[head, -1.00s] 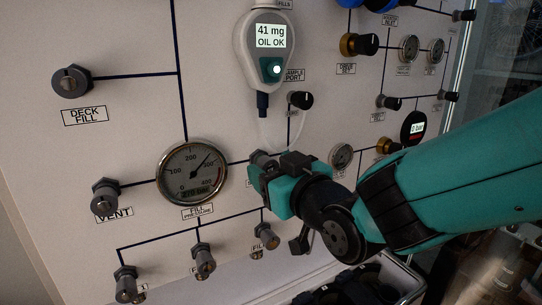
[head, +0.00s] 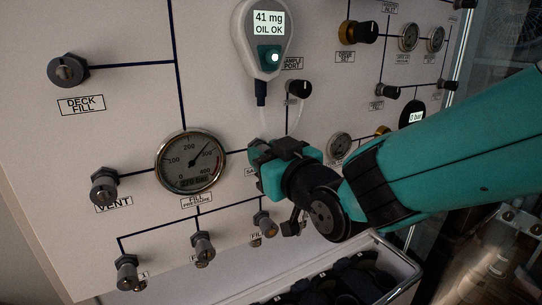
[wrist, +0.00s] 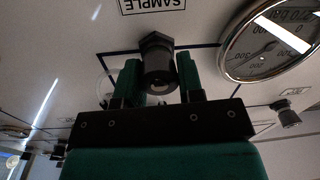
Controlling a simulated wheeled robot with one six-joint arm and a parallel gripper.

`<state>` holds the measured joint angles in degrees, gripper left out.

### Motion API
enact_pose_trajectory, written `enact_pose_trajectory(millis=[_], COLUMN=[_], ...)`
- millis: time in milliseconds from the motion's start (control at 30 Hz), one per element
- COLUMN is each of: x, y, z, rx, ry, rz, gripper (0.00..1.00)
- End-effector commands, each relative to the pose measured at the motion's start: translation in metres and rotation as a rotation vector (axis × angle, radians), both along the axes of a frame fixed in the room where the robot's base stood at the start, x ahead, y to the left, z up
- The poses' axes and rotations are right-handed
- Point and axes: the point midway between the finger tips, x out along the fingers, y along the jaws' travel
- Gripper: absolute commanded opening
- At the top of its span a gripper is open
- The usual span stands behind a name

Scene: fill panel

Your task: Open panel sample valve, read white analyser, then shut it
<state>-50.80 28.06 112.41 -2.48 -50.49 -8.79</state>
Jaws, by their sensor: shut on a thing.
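The sample valve knob (wrist: 158,65) is a dark knob with a hex collar, upside down in the wrist view beside a label reading SAMPLE (wrist: 152,4). My gripper (wrist: 158,82) is shut on it, with a green finger on each side. In the head view my gripper (head: 260,158) hides most of the knob and part of its label. The white analyser (head: 262,50) hangs on the panel above. Its screen reads "41 mg OIL OK". A thin clear tube runs from below it near the sample port knob (head: 298,90).
The fill pressure gauge (head: 190,162) is close left of my gripper and shows about 270 bar. The vent knob (head: 104,185), deck fill knob (head: 68,69) and several lower knobs stick out of the panel. A crate (head: 402,262) stands below my arm.

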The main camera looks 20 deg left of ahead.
Motion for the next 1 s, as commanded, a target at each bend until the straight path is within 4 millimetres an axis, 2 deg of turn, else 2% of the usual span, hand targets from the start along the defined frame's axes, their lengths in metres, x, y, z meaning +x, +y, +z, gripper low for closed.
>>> enact_pose_trajectory(millis=[367,1000], x=[-0.0001,0.0008], y=[0.0005,-0.0005], z=[-0.0055,-0.0054], rx=[0.147,0.540], ry=[0.166,0.628], rz=[0.002,0.004], gripper=[0.11,0.11])
